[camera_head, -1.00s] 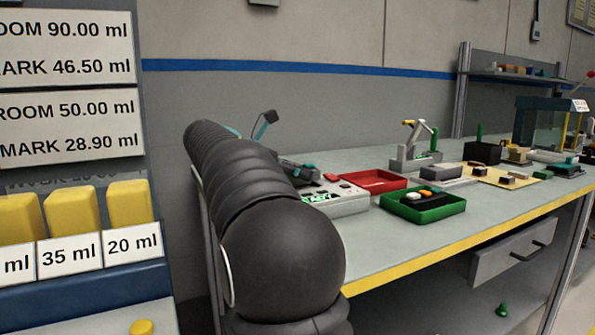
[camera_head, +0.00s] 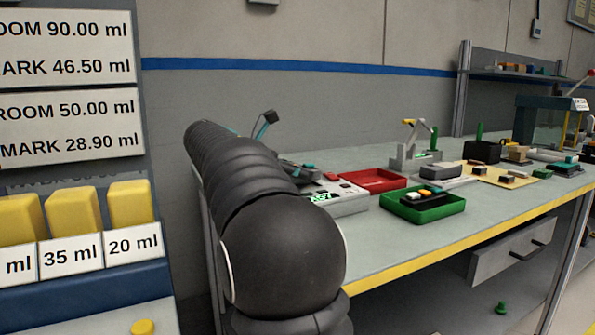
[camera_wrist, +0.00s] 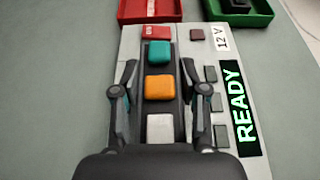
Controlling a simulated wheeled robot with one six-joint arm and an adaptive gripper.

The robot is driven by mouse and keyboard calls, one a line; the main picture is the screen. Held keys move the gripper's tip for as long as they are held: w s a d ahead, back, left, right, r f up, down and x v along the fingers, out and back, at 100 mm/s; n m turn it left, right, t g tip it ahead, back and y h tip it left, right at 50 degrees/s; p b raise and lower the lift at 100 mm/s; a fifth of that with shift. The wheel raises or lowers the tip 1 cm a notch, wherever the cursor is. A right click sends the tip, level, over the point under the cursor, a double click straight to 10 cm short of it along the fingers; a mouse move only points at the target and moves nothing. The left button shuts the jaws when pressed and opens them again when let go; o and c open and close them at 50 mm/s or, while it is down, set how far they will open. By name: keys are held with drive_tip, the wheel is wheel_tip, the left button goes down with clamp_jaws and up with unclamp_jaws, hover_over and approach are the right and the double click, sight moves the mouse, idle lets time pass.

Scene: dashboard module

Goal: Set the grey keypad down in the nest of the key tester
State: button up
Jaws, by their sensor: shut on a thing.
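The keypad (camera_wrist: 158,108) is a dark strip with teal, orange and pale grey keys in a row. My gripper (camera_wrist: 160,92) is shut on it, one finger at each long side. The key tester (camera_wrist: 193,52) is a light grey box with a READY display, a 12 V label and several dark grey squares. The keypad lies lengthwise over the tester's left part in the wrist view. The nest is hidden under it, and I cannot tell whether the keypad rests in it. In the head view the tester (camera_head: 345,203) shows beside my arm, which hides most of my gripper.
A red tray (camera_head: 378,180) stands behind the tester. A green tray (camera_head: 440,213) to its right holds a dark piece with coloured keys. A grey stand (camera_head: 410,160) and a black box (camera_head: 484,152) stand farther back. The bench front right of the tester is clear.

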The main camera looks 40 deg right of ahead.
drive_tip(key=shift+f+b, duration=0.35)
drive_tip(key=shift+f, duration=0.55)
drive_tip(key=o, duration=1.3)
drive_tip(key=shift+a, duration=0.1)
drive_tip(key=v, duration=1.2)
